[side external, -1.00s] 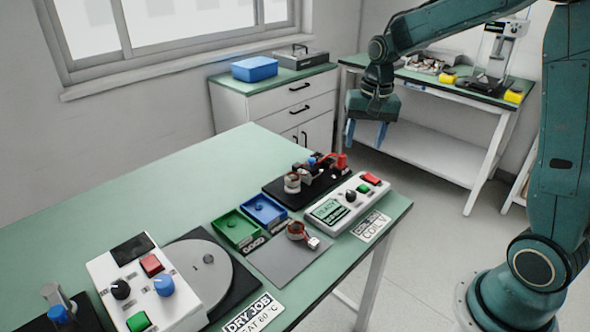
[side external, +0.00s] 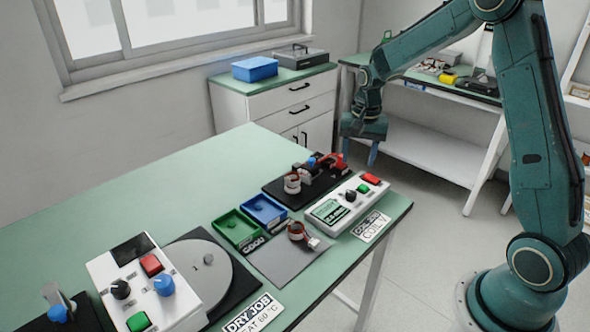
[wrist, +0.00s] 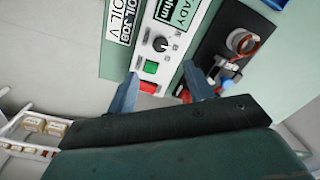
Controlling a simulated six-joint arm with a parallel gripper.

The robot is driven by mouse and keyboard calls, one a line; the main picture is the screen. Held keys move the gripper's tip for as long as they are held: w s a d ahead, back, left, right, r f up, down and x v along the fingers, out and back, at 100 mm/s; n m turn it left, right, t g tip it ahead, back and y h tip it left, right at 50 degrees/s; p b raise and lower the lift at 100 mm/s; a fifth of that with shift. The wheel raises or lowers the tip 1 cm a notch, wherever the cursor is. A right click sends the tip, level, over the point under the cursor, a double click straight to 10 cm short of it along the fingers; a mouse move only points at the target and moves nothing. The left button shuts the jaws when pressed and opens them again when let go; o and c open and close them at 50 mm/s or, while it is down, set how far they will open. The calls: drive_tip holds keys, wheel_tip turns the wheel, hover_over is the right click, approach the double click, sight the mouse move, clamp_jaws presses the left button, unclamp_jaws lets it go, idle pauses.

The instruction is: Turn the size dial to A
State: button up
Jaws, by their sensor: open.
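A white tester box (side external: 343,202) sits at the right end of the green table, with a screen, a black dial (side external: 350,196), a green button and a red button. In the wrist view the same dial (wrist: 161,44) has a light pointer mark; its lettering is too small to read. My gripper (side external: 362,146) is open and empty in the air beyond the tester box. In the wrist view my gripper (wrist: 163,75) has its blue fingers apart, near the red-button end of the box. Another white box (side external: 140,287) at the left front has a black dial and a blue dial.
A black fixture (side external: 283,195) with coils and a red part stands beside the tester box. Green (side external: 236,228) and blue (side external: 264,209) trays, a grey mat (side external: 288,264) and a turntable (side external: 205,280) lie nearby. The table's far left is clear.

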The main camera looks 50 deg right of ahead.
sight(352, 193)
drive_tip(key=f, duration=1.1)
drive_tip(key=shift+w+a+f, duration=0.1)
drive_tip(key=shift+w+f, duration=0.1)
drive_tip(key=shift+f, duration=0.2)
drive_tip(key=c, duration=1)
